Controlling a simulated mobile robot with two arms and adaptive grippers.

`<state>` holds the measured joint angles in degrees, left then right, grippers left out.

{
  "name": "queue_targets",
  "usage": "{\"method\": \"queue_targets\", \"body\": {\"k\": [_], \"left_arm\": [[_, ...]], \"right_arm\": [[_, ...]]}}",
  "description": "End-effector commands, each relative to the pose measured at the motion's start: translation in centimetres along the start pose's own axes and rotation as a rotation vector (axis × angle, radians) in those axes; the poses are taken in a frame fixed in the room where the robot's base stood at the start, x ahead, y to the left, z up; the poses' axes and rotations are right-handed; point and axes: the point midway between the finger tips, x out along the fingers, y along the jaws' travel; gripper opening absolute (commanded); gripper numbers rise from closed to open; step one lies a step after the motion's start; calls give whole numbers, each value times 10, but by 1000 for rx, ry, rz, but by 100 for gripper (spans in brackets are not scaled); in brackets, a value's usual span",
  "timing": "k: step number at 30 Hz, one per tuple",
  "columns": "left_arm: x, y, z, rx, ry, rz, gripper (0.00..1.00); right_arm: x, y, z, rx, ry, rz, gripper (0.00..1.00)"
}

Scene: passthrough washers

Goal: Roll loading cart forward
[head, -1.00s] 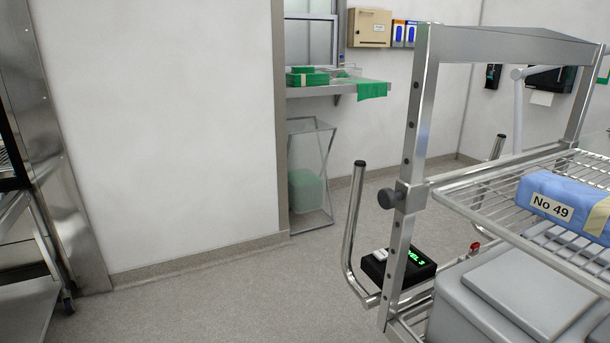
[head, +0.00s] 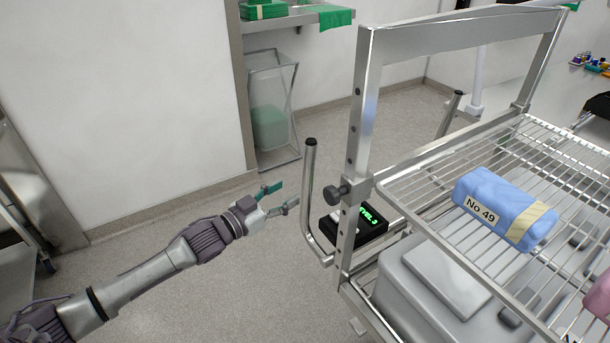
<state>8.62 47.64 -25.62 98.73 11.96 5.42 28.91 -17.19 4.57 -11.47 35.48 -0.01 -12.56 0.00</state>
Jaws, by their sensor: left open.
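The loading cart (head: 365,95) stands at the right, a metal frame with wire shelves. A curved metal handle (head: 310,190) with a dark cap rises at its near left end. A second similar handle (head: 448,113) shows farther back. My left gripper (head: 281,196) is open and empty, a little left of the near handle and apart from it. A blue wrapped pack (head: 498,205) labelled "No 49" lies on the wire shelf. The cart's wheels are hidden. My right gripper is not in view.
A black box with a green display (head: 360,222) sits low by the near handle. Grey bins (head: 450,285) stand under the shelf. A wall and a waste stand (head: 272,115) with a green bag are behind. Grey floor is clear left of the cart.

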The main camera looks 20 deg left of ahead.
Motion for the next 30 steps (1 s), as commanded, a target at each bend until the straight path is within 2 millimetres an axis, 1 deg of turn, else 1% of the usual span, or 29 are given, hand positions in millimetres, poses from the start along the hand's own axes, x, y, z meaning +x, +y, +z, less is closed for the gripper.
{"method": "queue_targets", "body": {"k": [1, 6, 9, 12, 17, 24, 25, 30], "left_arm": [[13, -1, -4, -1, 4, -2, 55], [48, -1, -3, 0, 2, -1, 55], [63, -1, -3, 0, 2, -1, 55], [73, 0, -1, 0, 0, -1, 55], [81, 0, 0, 1, -1, 0, 55], [82, 0, 1, 1, -1, 0, 55], [82, 0, 1, 1, -1, 0, 53], [81, 0, 0, 1, -1, 0, 25]], "right_arm": [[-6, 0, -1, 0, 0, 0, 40], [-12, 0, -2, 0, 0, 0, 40], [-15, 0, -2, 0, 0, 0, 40], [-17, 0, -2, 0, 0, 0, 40], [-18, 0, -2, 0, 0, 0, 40], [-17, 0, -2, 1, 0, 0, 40], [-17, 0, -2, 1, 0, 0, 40], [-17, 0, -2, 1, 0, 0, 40]]}}
